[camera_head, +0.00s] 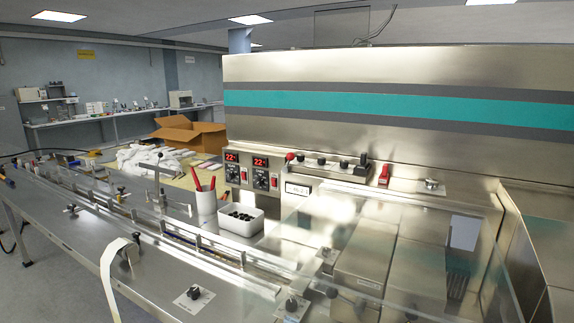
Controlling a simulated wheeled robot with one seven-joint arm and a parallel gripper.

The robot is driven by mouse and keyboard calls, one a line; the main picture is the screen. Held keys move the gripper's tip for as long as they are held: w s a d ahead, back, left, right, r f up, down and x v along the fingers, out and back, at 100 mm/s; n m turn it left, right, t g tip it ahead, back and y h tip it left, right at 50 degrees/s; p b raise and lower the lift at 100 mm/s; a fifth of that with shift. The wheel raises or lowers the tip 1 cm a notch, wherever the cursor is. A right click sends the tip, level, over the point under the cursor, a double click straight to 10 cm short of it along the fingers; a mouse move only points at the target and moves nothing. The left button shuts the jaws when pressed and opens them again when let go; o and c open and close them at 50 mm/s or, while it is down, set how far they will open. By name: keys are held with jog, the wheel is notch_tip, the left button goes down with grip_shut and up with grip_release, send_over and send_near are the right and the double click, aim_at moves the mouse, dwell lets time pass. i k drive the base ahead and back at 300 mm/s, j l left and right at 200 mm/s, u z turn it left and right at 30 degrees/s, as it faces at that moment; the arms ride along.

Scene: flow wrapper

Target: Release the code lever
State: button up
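My gripper is not in view. No part is clearly marked as the code lever, and the labels are too small to read. A black knob on a labelled plate (194,293) is on the steel deck at the front. A similar knob on a plate (291,305) is to its right, by the clear cover. Another small handle on a plate (432,185) is on the machine's upper right ledge. An upright rod lever (158,178) stands at the left of the guide rails.
A clear cover (400,235) spans the right front of the machine. A white cup with red pens (206,207) and a white bin of black pieces (241,220) stand behind the rails. A pale curved band (108,275) hangs at the front edge. Two displays (260,162) read 22.

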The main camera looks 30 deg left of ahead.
aim_at(289, 156)
jog(key=i+j+u, duration=0.1)
jog(key=i+j, duration=0.15)
jog(key=j, duration=0.3)
jog(key=i+j+u, duration=0.1)
jog(key=i+j, duration=0.15)
jog(key=j, duration=0.3)
jog(key=i+j+u, duration=0.1)
jog(key=i+j, duration=0.15)
jog(key=j, duration=0.3)
jog(key=i+j+u, duration=0.15)
jog(key=i+j, duration=0.15)
jog(key=j, duration=0.2)
jog(key=i+j+u, duration=0.1)
jog(key=i+j, duration=0.2)
jog(key=j, duration=0.2)
